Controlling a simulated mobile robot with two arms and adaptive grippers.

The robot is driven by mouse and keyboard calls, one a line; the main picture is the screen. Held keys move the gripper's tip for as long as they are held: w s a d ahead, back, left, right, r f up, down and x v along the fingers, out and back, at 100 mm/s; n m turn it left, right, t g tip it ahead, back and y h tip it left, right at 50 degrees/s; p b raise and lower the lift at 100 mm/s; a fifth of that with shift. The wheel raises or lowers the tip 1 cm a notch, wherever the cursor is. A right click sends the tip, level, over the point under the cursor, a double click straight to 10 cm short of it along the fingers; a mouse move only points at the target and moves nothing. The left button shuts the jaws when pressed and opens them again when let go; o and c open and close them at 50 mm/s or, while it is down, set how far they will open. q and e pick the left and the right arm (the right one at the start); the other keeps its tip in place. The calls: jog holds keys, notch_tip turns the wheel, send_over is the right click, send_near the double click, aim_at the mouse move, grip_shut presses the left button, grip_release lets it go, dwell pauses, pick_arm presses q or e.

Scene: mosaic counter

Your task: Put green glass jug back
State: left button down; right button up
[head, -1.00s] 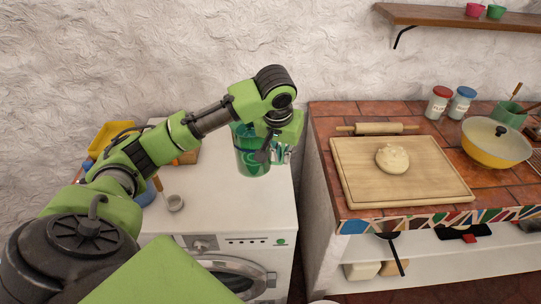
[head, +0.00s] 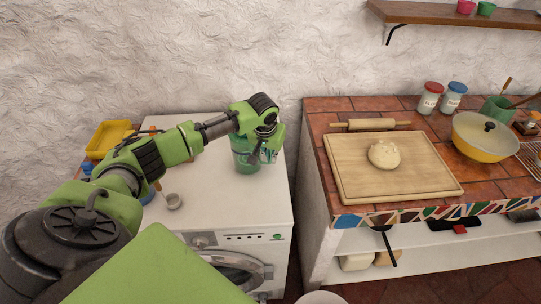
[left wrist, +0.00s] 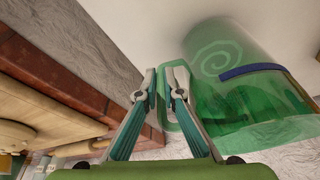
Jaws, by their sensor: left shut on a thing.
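The green glass jug (head: 245,160) is upright over the white washing machine top (head: 225,205) in the head view, partly covered by my left gripper. My left gripper (head: 263,150) is at the jug's right side. In the left wrist view the fingers (left wrist: 163,82) are shut on the jug's handle, and the jug body (left wrist: 245,95), with a swirl and a blue band, fills the right side. I cannot tell whether the jug's base touches the machine top. My right gripper is not in view.
The tiled counter (head: 312,130) across a gap holds a cutting board (head: 430,185) with dough (head: 384,154), a rolling pin (head: 370,125) and a yellow pan (head: 484,148). The machine's front right top is clear.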

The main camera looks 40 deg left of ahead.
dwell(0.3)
pick_arm(q)
jog(key=c, duration=2.5)
grip_release()
jog(key=shift+f, duration=0.2)
jog(key=shift+c, duration=0.2)
jog(key=o, duration=0.4)
jog(key=shift+c, duration=0.2)
jog(key=shift+r, duration=0.1)
jog(key=b+v, duration=0.1)
jog(key=v, duration=1.1)
jog(key=shift+b, duration=0.4)
